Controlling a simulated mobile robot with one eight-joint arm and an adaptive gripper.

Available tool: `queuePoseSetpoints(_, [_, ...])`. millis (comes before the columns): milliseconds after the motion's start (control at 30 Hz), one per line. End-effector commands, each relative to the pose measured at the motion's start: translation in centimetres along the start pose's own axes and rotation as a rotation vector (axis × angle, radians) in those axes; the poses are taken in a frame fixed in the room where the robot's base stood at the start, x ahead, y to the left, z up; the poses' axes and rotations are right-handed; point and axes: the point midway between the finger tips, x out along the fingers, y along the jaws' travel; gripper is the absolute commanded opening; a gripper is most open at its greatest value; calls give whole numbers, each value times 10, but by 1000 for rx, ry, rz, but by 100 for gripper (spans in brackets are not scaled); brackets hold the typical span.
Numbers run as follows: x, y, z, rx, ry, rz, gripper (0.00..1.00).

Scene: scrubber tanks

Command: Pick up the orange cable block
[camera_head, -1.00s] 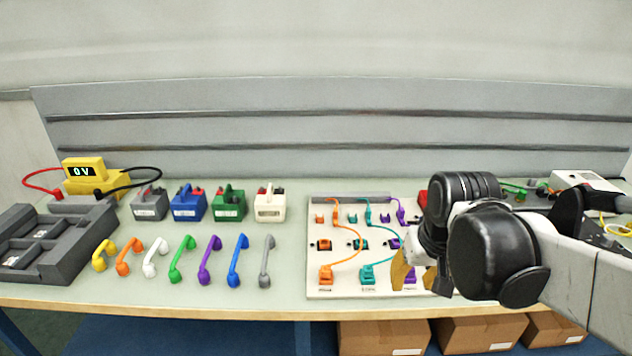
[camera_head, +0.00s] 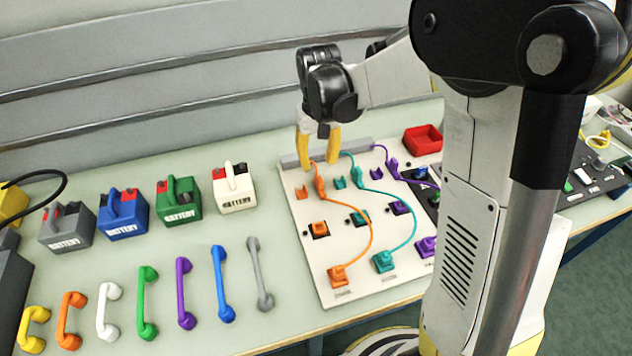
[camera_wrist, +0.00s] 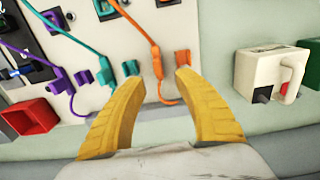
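The white board (camera_head: 330,280) carries orange, teal and purple cables. The orange cable ends in an upper orange block (camera_head: 320,184) near the board's back edge and a lower orange block (camera_head: 341,276) near its front edge. A small separate orange piece (camera_head: 301,193) sits beside the upper block. My gripper (camera_head: 319,150) has yellow fingers, open and empty, above the back of the board. In the wrist view, the upper orange block (camera_wrist: 156,62) shows just ahead of the gap between the open fingertips (camera_wrist: 158,88). I cannot tell the exact height gap.
Several battery boxes, the nearest white (camera_head: 233,187), stand left of the board. Several coloured handle-shaped pieces, such as the grey one (camera_head: 259,272), lie in front of them. A red tray (camera_head: 423,139) stands behind the board's right side. The wall panel (camera_head: 200,90) is behind.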

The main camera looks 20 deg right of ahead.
Motion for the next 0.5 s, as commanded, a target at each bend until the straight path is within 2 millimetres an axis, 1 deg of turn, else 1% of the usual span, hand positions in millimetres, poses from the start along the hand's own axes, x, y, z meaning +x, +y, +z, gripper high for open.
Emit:
queuePoseSetpoints(33, [13, 0, -1, 0, 0, 0, 38])
queuePoseSetpoints(100, [22, 0, 0, 0, 1, 0, 38])
queuePoseSetpoints(267, [34, 1, 1, 0, 1, 0, 38])
queuePoseSetpoints(500, [71, 5, 4, 0, 1, 0, 38])
